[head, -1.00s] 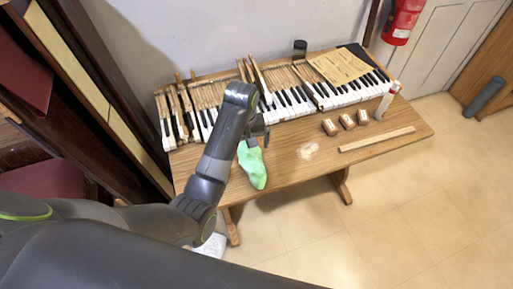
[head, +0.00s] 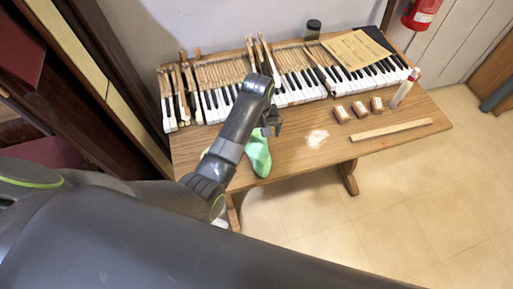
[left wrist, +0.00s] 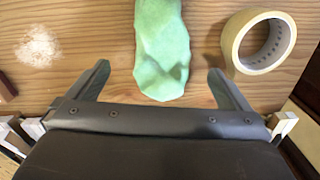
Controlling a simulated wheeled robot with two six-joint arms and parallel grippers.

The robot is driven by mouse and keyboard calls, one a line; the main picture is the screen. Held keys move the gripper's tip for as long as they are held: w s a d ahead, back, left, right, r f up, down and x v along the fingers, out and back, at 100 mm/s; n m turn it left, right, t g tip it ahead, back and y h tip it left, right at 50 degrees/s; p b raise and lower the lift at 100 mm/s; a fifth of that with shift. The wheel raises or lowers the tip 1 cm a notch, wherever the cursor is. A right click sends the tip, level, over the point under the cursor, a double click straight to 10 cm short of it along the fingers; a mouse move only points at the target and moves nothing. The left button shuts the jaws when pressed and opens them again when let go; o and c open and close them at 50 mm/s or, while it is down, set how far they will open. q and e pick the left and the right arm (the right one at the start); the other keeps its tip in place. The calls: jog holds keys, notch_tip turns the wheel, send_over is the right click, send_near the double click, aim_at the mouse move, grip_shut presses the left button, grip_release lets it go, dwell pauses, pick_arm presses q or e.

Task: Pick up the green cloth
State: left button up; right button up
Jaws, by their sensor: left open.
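The green cloth (head: 258,153) lies on the wooden table near its front edge, left of the middle, in the head view. In the left wrist view the cloth (left wrist: 162,48) is a crumpled strip, its rounded end pointing at my jaws. My left gripper (head: 272,126) is above the table over the cloth's far end in the head view. In the left wrist view my left gripper (left wrist: 160,80) has its fingers spread apart, one on each side of the cloth's near end, with nothing held. My right gripper is not in view.
A roll of tape (left wrist: 258,43) lies right of the cloth in the left wrist view. Piano keys (head: 300,88) line the table's back.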

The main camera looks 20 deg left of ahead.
aim_at(256, 145)
pick_arm(q)
jog(key=shift+s+a+f+p, duration=0.15)
jog(key=shift+f+p, duration=0.15)
jog(key=shift+f, duration=1.5)
jog(key=shift+s+a+f+p, duration=0.1)
jog(key=shift+f+p, duration=0.2)
jog(key=shift+f, duration=1.45)
jog(key=shift+c, duration=0.3)
jog(key=c, duration=0.8)
jog(key=shift+c, duration=0.2)
jog(key=shift+r, duration=0.15)
notch_tip(256, 145, up, 10)
jog(key=shift+f+b, duration=0.1)
jog(key=shift+b, duration=0.3)
